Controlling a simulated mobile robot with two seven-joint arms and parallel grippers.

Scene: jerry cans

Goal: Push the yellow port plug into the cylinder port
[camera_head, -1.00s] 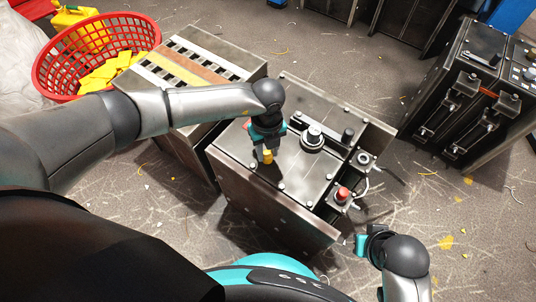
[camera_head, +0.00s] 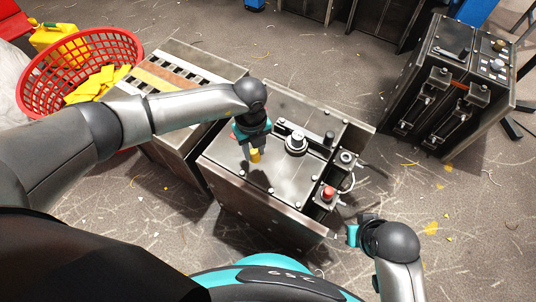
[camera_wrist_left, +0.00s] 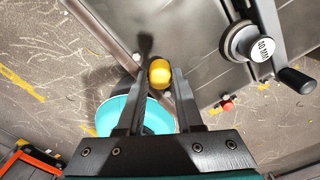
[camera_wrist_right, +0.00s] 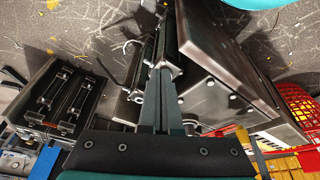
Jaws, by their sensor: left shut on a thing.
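The yellow port plug (camera_head: 255,156) is between the fingertips of my left gripper (camera_head: 254,148), over the top plate of a dark metal machine box (camera_head: 225,165). In the left wrist view the plug (camera_wrist_left: 159,73) shows as a round yellow end between the two fingers. I cannot tell whether it touches the plate. A grey ringed fitting (camera_head: 345,158) sits at the box's right side; I cannot tell if it is the cylinder port. My right gripper (camera_head: 357,235) is apart from the box, at its lower right; in the right wrist view its fingers (camera_wrist_right: 159,85) are together and empty.
A round knob (camera_head: 296,143), a black handle and a red button (camera_head: 328,193) stand on the box's right part. A striped metal crate (camera_head: 190,62) is at left, beside a red basket (camera_head: 125,45) with yellow pieces. A dark cabinet (camera_head: 450,85) stands at right. Scratched floor lies between.

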